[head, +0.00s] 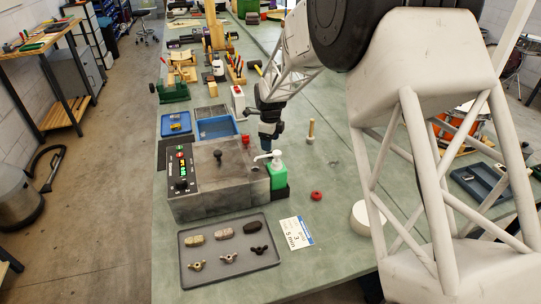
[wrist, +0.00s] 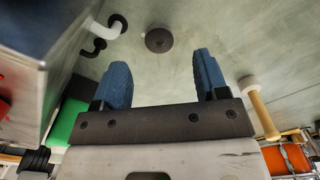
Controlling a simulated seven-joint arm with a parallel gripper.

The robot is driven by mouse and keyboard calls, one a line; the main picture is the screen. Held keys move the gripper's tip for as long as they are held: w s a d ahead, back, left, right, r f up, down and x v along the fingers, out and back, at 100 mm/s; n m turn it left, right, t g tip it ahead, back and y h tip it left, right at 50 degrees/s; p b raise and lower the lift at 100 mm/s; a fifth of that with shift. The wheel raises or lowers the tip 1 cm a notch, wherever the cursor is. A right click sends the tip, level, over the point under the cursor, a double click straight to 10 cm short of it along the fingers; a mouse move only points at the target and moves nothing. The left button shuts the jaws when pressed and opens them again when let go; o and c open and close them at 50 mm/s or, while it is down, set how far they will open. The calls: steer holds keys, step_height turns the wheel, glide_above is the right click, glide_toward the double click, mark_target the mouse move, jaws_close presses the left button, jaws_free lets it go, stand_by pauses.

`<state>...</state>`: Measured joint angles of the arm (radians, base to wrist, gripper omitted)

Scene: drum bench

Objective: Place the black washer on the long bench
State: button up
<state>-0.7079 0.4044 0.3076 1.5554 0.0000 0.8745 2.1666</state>
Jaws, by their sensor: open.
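A dark round disc (wrist: 159,40) lies flat on the bench surface in the wrist view, a little beyond the fingertips and between their lines; I take it for the black washer, though its hole is unclear. I cannot make it out in the head view, where my gripper may hide it. My gripper (wrist: 158,70) is open and empty, its two blue fingers apart and not touching the disc. In the head view my gripper (head: 270,138) hangs behind the green bottle. The long bench (head: 345,205) is grey-green and runs away from the camera.
A grey control box (head: 215,180) and a green pump bottle (head: 277,175) stand close by. A wooden peg (head: 310,130) stands to the right. A red ring (head: 317,196) lies in front. A grey tray (head: 228,258) holds several small parts. A blue bin (head: 217,130) is behind the box.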

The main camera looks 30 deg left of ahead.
steer(key=shift+f, duration=0.1)
steer(key=shift+d+f, duration=0.1)
steer(key=shift+f, duration=2.35)
steer(key=shift+c, duration=0.5)
steer(key=c, duration=1)
step_height(320, 180, up, 10)
